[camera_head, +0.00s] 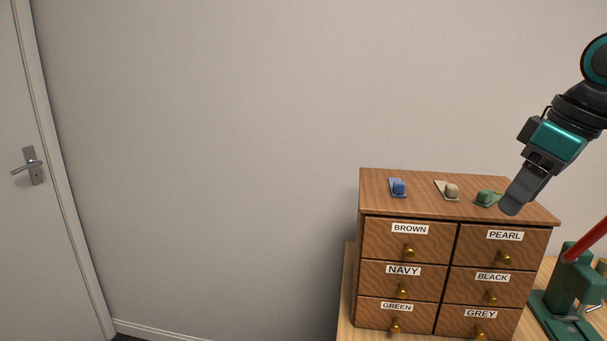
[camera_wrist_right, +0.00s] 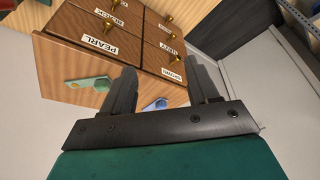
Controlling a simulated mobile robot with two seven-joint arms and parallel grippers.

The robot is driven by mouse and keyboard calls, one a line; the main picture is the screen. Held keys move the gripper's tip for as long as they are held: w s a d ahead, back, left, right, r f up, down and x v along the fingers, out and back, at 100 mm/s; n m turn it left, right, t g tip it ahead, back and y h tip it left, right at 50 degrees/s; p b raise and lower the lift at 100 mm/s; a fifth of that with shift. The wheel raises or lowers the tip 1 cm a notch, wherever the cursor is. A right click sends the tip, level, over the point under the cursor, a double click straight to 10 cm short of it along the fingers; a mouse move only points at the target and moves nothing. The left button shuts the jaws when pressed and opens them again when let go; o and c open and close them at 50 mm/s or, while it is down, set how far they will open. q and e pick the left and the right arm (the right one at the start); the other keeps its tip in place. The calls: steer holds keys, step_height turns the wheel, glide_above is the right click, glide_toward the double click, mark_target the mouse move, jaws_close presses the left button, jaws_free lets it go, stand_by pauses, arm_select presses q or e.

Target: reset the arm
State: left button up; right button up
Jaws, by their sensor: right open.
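My right gripper (camera_head: 513,203) comes in from the right in the head view, above the right end of the wooden drawer cabinet (camera_head: 368,205). In the right wrist view its two fingers (camera_wrist_right: 165,88) stand apart with nothing held between them. The cabinet (camera_wrist_right: 60,65) lies beyond the fingers there. My left gripper is not in view.
On the cabinet top lie a blue item (camera_head: 398,187), a beige item (camera_head: 449,190) and a green item (camera_head: 486,198), close to my right gripper. All labelled drawers look shut. A green stand with a red bar (camera_head: 585,243) is at right. The wall side at left is clear.

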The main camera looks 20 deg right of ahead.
steer(key=a+f+n+g, duration=0.1)
steer(key=a+f, duration=0.3)
steer(key=f, duration=1)
steer(key=a+f+g, duration=0.1)
steer(key=a+f, duration=0.3)
steer(key=f, duration=1)
steer(key=s+a+f+m+t, duration=0.1)
steer(key=s+a+f, duration=0.3)
steer(key=s+a, duration=0.35)
steer(key=s+a+f+m+t, duration=0.1)
steer(key=s+a+f+m, duration=0.1)
steer(key=s+a+f, duration=0.35)
steer(key=w+a+f+n+t+y, duration=0.1)
steer(key=w+a+f+t, duration=0.4)
steer(key=w+f+t, duration=0.2)
steer(key=shift+w+a+f, duration=0.15)
steer(key=shift+w+f, duration=0.1)
steer(key=shift+w, duration=0.1)
